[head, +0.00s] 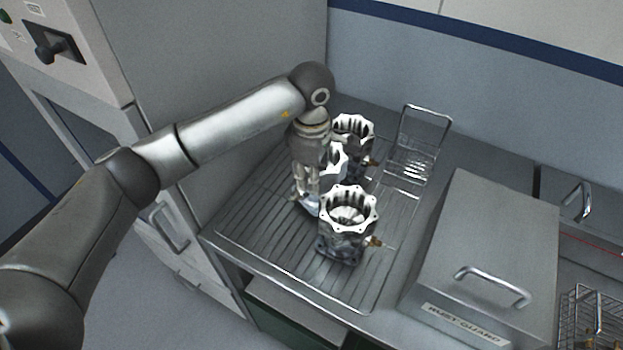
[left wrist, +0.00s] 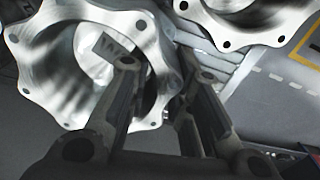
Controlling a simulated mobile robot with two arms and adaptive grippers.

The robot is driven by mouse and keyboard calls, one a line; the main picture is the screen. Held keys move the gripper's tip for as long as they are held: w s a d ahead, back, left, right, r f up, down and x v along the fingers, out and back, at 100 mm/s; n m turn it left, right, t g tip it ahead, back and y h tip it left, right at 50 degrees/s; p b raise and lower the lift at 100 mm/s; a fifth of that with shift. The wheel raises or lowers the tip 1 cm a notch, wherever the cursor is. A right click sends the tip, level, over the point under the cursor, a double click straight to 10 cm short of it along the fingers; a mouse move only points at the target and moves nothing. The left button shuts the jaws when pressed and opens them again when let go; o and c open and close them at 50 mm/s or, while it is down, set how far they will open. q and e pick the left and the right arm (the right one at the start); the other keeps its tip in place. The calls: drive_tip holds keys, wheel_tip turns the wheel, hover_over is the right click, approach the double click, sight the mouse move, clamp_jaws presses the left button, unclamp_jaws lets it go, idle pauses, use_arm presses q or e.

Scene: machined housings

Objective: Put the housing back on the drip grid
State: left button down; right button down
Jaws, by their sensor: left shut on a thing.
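Three machined housings with scalloped, bolt-holed top flanges are on or over the drip grid (head: 275,262). The front housing (head: 347,230) and the back housing (head: 353,128) stand upright. The middle housing (head: 336,164) is largely hidden behind my left gripper (head: 308,198), which points down. In the left wrist view my gripper (left wrist: 165,72) has its fingers on either side of the wall of a housing (left wrist: 40,60), shut on it. Another housing's flange (left wrist: 245,28) shows at the top right. I cannot tell whether the held housing touches the grid. My right gripper is not in view.
A wire rack (head: 418,145) stands at the back right. A grey lidded box marked RUST GUARD (head: 490,250) stands right of the grid. A wire basket (head: 595,318) is at the lower right. The grid's front left is bare. A grey cabinet (head: 225,70) rises behind my arm.

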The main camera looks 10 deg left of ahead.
use_arm(q)
drive_tip(key=shift+f, duration=0.95)
drive_tip(key=c, duration=1.7)
unclamp_jaws()
drive_tip(key=shift+f, duration=0.15)
drive_tip(key=o, duration=0.4)
